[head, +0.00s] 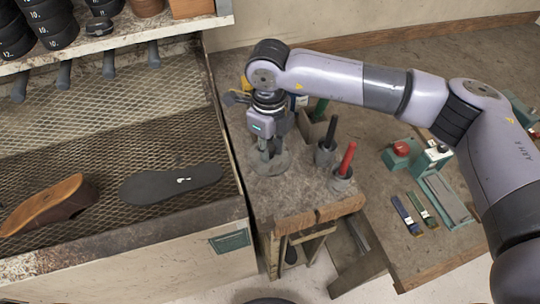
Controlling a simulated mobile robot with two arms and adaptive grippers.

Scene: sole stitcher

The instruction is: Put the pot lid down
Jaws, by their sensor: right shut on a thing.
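The pot lid (282,166) is a flat grey disc under my right gripper (267,152), near the left edge of the wooden bench. My right gripper points down and is shut on the lid, its fingers at the lid's middle. The lid lies at or just above the bench top; I cannot tell if it touches. My left gripper is not in view.
A green device with a red button (401,149) is further right. A mesh-topped bench at left holds a black sole (170,184) and a brown shoe (50,205).

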